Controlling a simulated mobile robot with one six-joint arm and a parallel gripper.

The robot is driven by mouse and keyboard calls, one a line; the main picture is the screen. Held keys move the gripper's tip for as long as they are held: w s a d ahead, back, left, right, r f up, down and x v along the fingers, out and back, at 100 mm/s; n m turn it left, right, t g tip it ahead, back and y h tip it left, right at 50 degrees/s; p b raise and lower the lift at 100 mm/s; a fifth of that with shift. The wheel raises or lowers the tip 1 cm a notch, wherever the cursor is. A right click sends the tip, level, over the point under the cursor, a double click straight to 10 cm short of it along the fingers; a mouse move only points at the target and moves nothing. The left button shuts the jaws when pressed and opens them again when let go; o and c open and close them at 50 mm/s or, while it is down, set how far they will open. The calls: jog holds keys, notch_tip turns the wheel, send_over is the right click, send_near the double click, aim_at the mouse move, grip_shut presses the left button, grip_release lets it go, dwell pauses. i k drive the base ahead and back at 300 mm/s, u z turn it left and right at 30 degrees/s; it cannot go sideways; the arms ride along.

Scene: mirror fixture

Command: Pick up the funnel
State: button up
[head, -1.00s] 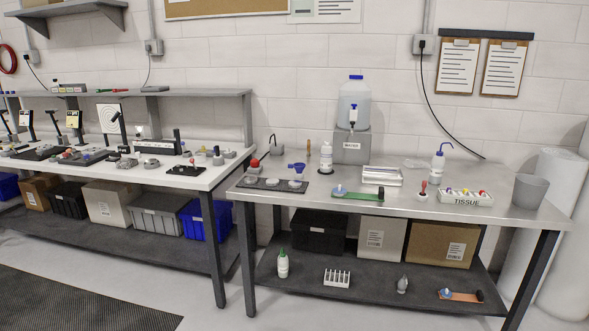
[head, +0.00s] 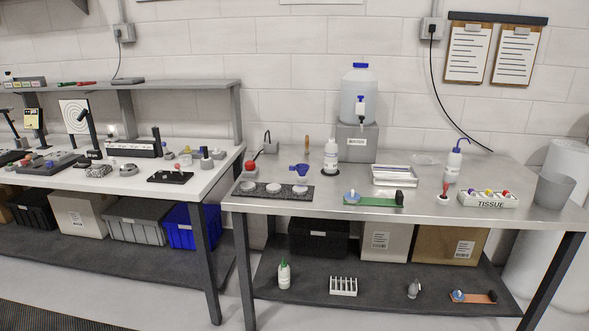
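A small blue funnel-like object (head: 299,169) is at the back left of the steel table (head: 335,212), just behind a dark mat (head: 258,196) with white discs on it. It is small in the picture, and I cannot tell whether it stands on the table or in a holder. A white bottle (head: 331,155) stands to its right and a red-topped item (head: 250,167) to its left. My gripper is not in view.
A large water jug (head: 360,92) sits on a grey block. A cluttered white bench (head: 130,187) adjoins on the left. Grey floor shows in front.

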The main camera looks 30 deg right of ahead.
aim_at(302, 168)
jog(key=u, duration=0.15)
jog(key=i, duration=0.9)
jog(key=u, duration=0.35)
